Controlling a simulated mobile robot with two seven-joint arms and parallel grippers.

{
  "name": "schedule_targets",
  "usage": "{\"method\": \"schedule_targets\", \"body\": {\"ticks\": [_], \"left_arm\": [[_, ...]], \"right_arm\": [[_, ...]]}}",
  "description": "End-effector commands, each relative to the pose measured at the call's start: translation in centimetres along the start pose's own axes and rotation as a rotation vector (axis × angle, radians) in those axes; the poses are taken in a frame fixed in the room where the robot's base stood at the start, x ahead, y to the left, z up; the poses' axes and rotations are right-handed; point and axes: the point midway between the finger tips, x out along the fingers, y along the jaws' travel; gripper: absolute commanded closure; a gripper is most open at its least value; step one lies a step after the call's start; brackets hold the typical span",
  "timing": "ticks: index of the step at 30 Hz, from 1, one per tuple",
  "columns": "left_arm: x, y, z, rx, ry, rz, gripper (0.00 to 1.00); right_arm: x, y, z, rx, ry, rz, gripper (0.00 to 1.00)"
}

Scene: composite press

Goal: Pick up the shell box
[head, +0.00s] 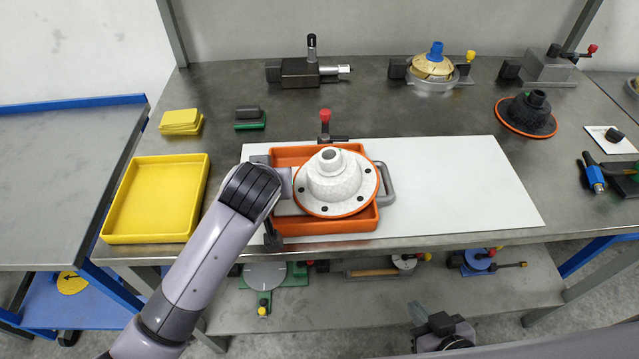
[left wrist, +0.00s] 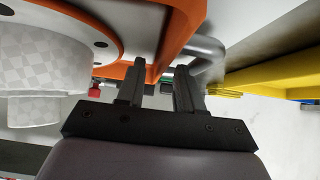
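The shell box is an orange tray (head: 350,224) on a white sheet, with a grey handle (head: 387,184) on its right side. A white flanged shell (head: 330,178) sits in it. In the left wrist view the orange box wall (left wrist: 178,22), a grey handle (left wrist: 207,50) and the white shell (left wrist: 45,70) are close. My left gripper (left wrist: 157,78) is open at the box's left side, its fingers near that handle. No grip on the handle shows. In the head view my left wrist hides that side. My right gripper (head: 428,318) is low at the bottom, away from the box; its opening is unclear.
A yellow tray (head: 155,237) stands left of the box. Yellow blocks (head: 181,122) and a red-knobbed clamp (head: 325,122) are behind. The white sheet (head: 460,185) is bare to the right. A dark flanged shell (head: 527,112) lies at the back right. Fixtures stand along the rear.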

Motion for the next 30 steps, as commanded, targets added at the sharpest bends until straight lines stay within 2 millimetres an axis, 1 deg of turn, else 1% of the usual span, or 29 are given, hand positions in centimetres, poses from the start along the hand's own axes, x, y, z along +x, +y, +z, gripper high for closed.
{"method": "schedule_targets", "body": {"ticks": [5,8,9,23,26,30], "left_arm": [[0.0,0.0,0.0,0.0,0.0,0.0,0.64],[0.0,0.0,0.0,0.0,0.0,0.0,0.93],[0.0,0.0,0.0,0.0,0.0,0.0,1.0],[-0.2,0.1,-0.3,-0.002,0.002,0.002,1.0],[-0.7,0.1,-0.7,-0.002,0.004,0.003,1.0],[-1.9,0.1,-2.1,-0.005,0.008,0.005,1.0]], "right_arm": [[0.0,0.0,-0.1,0.0,0.001,0.0,1.0],[0.0,0.0,-0.1,0.0,0.001,0.0,1.0],[0.0,0.0,-0.1,0.0,0.002,0.0,1.0],[0.0,0.0,-0.1,0.0,0.002,0.0,1.0],[0.1,0.0,0.0,0.0,0.003,0.0,1.0],[0.2,0.0,0.1,0.0,0.003,0.0,1.0]]}}
